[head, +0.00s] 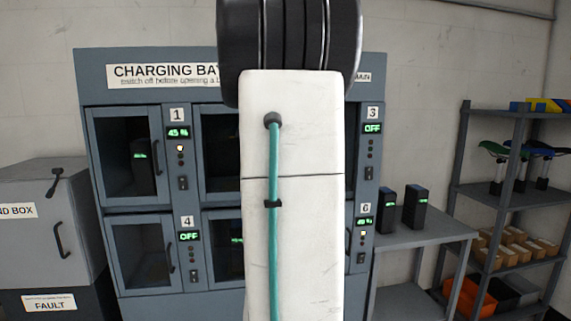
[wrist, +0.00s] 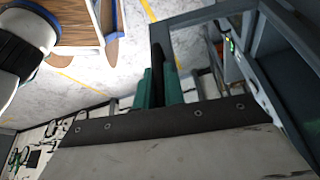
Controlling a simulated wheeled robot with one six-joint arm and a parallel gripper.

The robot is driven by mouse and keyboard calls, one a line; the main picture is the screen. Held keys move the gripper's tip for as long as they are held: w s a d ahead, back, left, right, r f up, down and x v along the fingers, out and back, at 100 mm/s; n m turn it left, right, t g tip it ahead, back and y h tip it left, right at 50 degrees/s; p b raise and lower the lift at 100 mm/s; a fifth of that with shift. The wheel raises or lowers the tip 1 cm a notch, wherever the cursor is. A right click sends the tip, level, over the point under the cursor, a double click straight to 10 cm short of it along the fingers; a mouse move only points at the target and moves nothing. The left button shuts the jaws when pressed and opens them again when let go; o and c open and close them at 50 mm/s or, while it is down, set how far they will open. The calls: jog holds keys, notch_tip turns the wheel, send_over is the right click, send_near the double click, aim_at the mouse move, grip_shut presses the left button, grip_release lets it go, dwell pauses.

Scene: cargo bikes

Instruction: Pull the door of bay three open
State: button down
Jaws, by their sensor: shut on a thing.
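Bay three shows in the head view by its number plate (head: 373,113) and a green OFF display (head: 372,129). My arm hides most of its door and my gripper there. In the wrist view, my gripper (wrist: 158,88) has its teal fingers closed around a dark upright handle (wrist: 157,57). The handle is on a grey door frame (wrist: 205,20). Pale floor shows through this frame, so the door seems to stand out at an angle from the cabinet; how far I cannot tell.
The charging cabinet (head: 90,68) has other bays left of my arm. A side table (head: 425,235) with two black batteries stands right of it, then a shelf rack (head: 510,110). A grey box (head: 38,180) stands at the left. The wrist view shows a wooden cargo bike part (wrist: 75,20).

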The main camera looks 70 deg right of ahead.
jog(key=c, duration=1.5)
grip_release()
jog(key=v, duration=0.8)
